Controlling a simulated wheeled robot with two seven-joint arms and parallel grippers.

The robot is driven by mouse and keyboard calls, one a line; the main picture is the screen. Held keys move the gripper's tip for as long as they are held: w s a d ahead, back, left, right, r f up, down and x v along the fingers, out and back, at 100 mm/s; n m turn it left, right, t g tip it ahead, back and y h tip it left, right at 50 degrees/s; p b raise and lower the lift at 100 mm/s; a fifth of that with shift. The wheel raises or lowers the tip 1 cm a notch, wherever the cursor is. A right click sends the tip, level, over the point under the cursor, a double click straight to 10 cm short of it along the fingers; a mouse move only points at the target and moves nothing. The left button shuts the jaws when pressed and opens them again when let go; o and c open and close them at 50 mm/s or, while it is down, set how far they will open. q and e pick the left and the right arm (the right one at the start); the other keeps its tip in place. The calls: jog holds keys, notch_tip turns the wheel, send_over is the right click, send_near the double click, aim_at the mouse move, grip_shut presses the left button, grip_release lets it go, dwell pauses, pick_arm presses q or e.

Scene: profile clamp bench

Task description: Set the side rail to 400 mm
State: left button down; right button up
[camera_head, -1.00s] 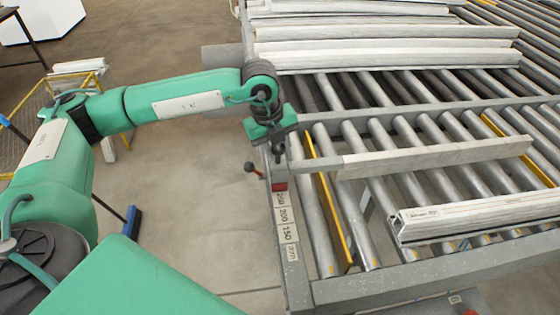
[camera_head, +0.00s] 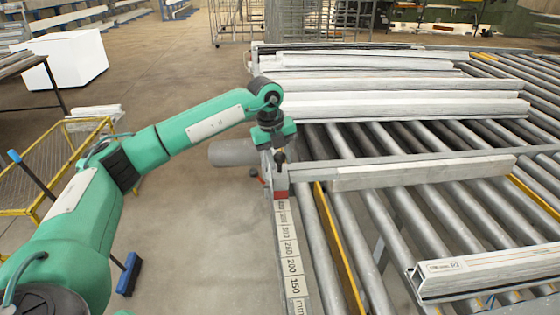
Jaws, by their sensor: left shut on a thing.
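The side rail (camera_head: 430,172) is a long pale grey bar lying across the rollers, joined at its left end to a carriage on the bench's left edge. My left gripper (camera_head: 279,158) points down and is shut on the top of that carriage, seemingly on its post or handle; the fingers hide what they hold. A red marker (camera_head: 281,194) sits on the carriage's near side, over the scale strip (camera_head: 288,248). The strip reads 150, 200 and 250 from the near end. Several smaller labels lie beyond, up to the marker; the one beside it is too small to read surely. My right gripper is out of view.
A white profile (camera_head: 490,272) lies on the rollers at near right. Several white profiles (camera_head: 390,105) lie across the far rollers. A yellow strip (camera_head: 340,250) runs between rollers.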

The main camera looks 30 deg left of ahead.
pick_arm(q)
jog(key=shift+w+a+r, duration=0.15)
jog(key=shift+a+r, duration=0.05)
jog(key=shift+r, duration=0.05)
jog(key=c, duration=1.2)
grip_release()
jog(key=shift+o, duration=0.6)
jog(key=shift+w+a+f, duration=0.1)
jog(key=shift+w+f, duration=0.05)
jog(key=shift+f, duration=0.1)
jog(key=shift+r, duration=0.1)
jog(key=shift+r, duration=0.25)
notch_tip(320, 180, up, 13)
jog(key=s+a+b, duration=0.1)
jog(key=s+b, duration=0.1)
jog(key=b, duration=0.1)
jog(key=shift+a, duration=0.35)
